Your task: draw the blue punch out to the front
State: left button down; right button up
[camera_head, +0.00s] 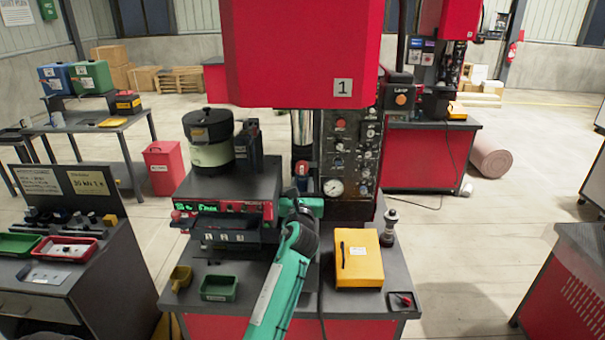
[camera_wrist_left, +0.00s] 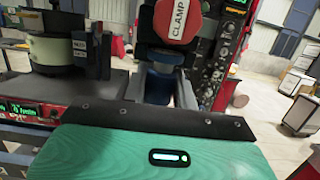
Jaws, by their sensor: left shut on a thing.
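The blue punch (camera_wrist_left: 157,84) is below a red knob marked CLAMP (camera_wrist_left: 177,20) in the left wrist view. The red knob also shows in the head view (camera_head: 301,168), under the red press head (camera_head: 303,50). My left gripper (camera_wrist_left: 160,92) is shut on the punch, with a finger on each side of it. In the head view my left gripper (camera_head: 301,192) is at the press, below the knob, and my arm hides much of this spot. The lower end of the punch is hidden. My right gripper is not in view.
A control panel with a gauge (camera_head: 334,187) stands close to the right. A bowl feeder (camera_head: 209,138) sits on its unit to the left. An orange box (camera_head: 358,258) and a green tray (camera_head: 219,288) are on the bench in front. A dark post (camera_head: 391,226) stands at right.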

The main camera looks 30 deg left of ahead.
aim_at(302, 185)
pick_arm(q)
jog(key=shift+r+p+v, duration=0.2)
jog(key=shift+p+v, duration=0.15)
jog(key=shift+v, duration=0.65)
jog(key=shift+r+p+v, duration=0.2)
jog(key=shift+p+v, duration=0.15)
jog(key=shift+v, duration=0.7)
